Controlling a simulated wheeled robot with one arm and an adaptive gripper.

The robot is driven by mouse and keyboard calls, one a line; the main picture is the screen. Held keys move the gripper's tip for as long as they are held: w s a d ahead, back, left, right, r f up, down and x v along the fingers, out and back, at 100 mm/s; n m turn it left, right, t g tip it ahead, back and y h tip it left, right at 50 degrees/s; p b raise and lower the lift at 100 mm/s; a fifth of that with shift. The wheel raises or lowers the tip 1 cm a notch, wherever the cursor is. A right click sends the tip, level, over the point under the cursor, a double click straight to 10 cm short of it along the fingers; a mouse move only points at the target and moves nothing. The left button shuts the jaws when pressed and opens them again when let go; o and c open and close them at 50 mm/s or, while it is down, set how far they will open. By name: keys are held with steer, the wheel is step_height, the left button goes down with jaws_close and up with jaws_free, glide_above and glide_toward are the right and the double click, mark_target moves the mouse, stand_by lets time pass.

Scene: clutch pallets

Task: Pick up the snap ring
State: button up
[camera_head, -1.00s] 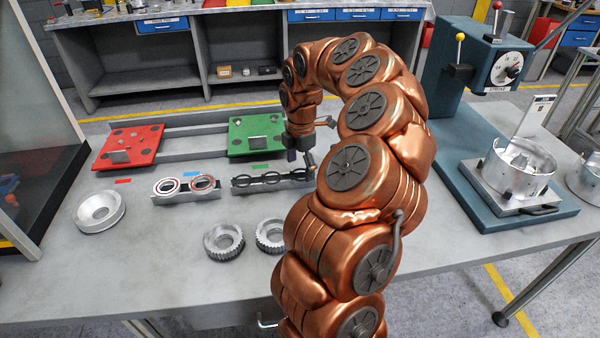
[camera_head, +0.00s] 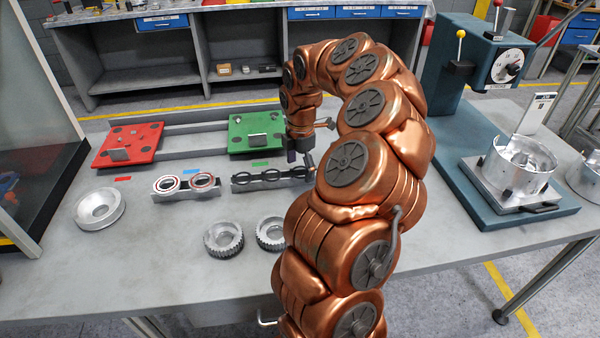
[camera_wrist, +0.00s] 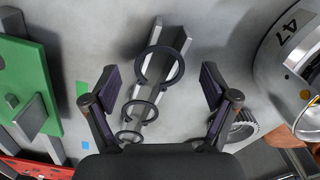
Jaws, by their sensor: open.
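Several black snap rings stand in a row on a grey rail (camera_head: 244,187) in the head view. In the wrist view the nearest-looking, largest snap ring (camera_wrist: 139,68) stands upright at the rail's upper end. A second snap ring (camera_wrist: 126,108) and a third (camera_wrist: 118,134) stand lower in that view. My gripper (camera_wrist: 159,78) is open, with one finger on each side of the largest ring and clear gaps to it. Nothing is between the fingers in their grip. In the head view my gripper (camera_head: 300,158) is above the rail's right end and partly hides it.
A green plate (camera_head: 255,134) and a red plate (camera_head: 130,146) lie behind the rail. A rail with bearings (camera_head: 187,194), toothed silver rings (camera_head: 223,239) and a silver dish part (camera_head: 100,208) share the table. A blue press (camera_head: 482,80) stands at right. The front-left tabletop is clear.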

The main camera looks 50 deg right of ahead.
steer(key=c, duration=0.8)
steer(key=shift+c, duration=0.3)
